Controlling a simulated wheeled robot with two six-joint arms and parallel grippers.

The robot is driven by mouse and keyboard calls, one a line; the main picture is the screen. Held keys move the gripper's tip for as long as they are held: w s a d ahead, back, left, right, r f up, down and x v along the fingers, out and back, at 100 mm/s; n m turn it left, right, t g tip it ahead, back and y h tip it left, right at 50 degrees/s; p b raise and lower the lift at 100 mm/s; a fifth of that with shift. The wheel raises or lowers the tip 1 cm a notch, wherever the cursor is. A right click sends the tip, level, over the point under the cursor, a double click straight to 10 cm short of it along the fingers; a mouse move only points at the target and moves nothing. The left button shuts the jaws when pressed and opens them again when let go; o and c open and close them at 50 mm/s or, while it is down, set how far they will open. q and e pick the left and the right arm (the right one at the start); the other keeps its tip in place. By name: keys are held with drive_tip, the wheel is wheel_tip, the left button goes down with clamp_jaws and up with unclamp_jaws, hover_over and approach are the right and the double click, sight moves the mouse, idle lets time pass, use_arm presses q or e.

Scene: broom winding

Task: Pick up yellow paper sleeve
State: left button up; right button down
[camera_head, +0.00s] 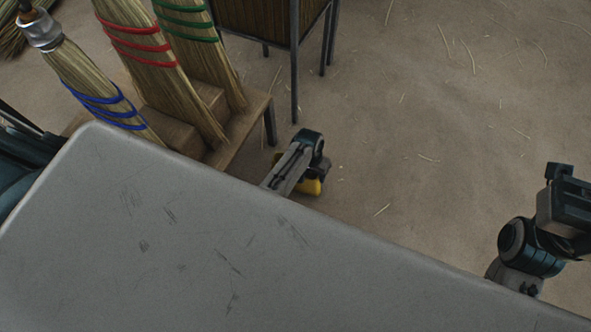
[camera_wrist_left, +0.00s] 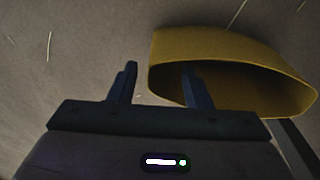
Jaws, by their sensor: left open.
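The yellow paper sleeve (camera_wrist_left: 235,55) is a hollow, flattened tube on the floor, with its dark opening toward the left wrist camera. My left gripper (camera_wrist_left: 158,68) is open at the sleeve's left part. Its right finger overlaps the opening and its left finger is outside the left edge; I cannot tell whether either touches. In the head view a small piece of the sleeve (camera_head: 312,187) shows under my left gripper (camera_head: 322,168), whose fingers are hidden there. Part of my right arm shows at the right edge; its jaw state is unclear.
A low wooden bench (camera_head: 252,130) holds brooms bound with blue (camera_head: 105,105), red (camera_head: 140,45) and green (camera_head: 190,22) rings. A metal-legged stand (camera_head: 295,70) is behind it. The floor (camera_head: 430,120) to the right is clear apart from loose straws.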

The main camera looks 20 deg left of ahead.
sight(311, 186)
use_arm(q)
drive_tip(key=f+b, duration=0.1)
drive_tip(key=f, duration=0.1)
drive_tip(key=f+b, duration=0.1)
drive_tip(key=f, duration=0.1)
drive_tip(key=shift+d, duration=0.4)
drive_tip(key=shift+r, duration=0.1)
drive_tip(key=shift+c, duration=0.4)
clamp_jaws()
drive_tip(key=shift+r, duration=0.15)
